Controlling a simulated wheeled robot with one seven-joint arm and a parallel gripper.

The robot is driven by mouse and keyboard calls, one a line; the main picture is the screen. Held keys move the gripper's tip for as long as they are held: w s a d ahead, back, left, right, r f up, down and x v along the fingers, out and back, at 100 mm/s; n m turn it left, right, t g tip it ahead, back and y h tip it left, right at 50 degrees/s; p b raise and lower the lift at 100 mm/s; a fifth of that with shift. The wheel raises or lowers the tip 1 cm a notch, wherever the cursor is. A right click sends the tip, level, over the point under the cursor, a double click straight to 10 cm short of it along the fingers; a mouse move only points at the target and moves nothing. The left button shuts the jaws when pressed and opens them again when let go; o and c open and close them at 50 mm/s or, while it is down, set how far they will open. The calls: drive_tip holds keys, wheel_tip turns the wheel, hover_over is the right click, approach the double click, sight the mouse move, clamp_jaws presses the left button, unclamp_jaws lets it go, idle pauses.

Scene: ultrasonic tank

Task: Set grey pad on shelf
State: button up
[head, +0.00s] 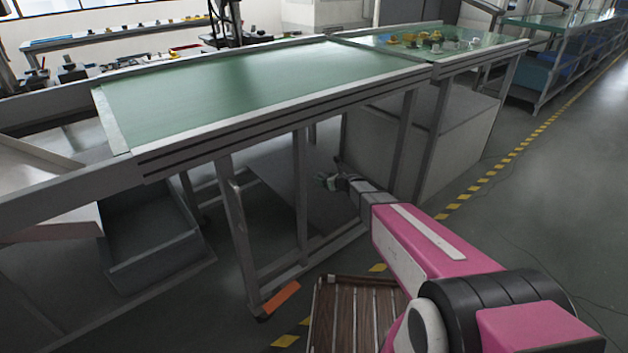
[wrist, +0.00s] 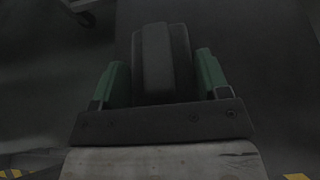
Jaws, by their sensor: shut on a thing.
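My gripper (wrist: 161,68) shows in the wrist view with two green fingers, one on each side of a dark grey pad (wrist: 163,52). It is shut on the pad, which sticks out ahead between the fingers. In the head view my gripper (head: 334,178) is small, under the front edge of the green-topped bench. The pad cannot be made out clearly there. A grey shelf panel (head: 285,185) lies low inside the bench frame, left of and behind my gripper. Whether the pad touches the shelf cannot be told. The wrist view is very dark.
The green bench top (head: 250,85) is bare. Its legs (head: 301,195) stand close to my gripper. A big grey box (head: 460,130) stands to the right. A wooden slatted rack (head: 352,315) is at the front. Open floor (head: 560,190) lies to the right.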

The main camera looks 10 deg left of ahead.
drive_tip(key=shift+w+a+f, duration=0.25)
drive_tip(key=shift+a+f, duration=0.25)
drive_tip(key=shift+f, duration=0.05)
drive_tip(key=shift+w+d+f, duration=0.1)
drive_tip(key=shift+f, duration=0.15)
hover_over(347, 203)
wheel_tip(347, 203, down, 7)
drive_tip(key=shift+w+r, duration=0.15)
drive_tip(key=shift+r, duration=0.05)
drive_tip(key=shift+f, duration=2)
drive_tip(key=shift+f, duration=0.15)
drive_tip(key=o, duration=0.9)
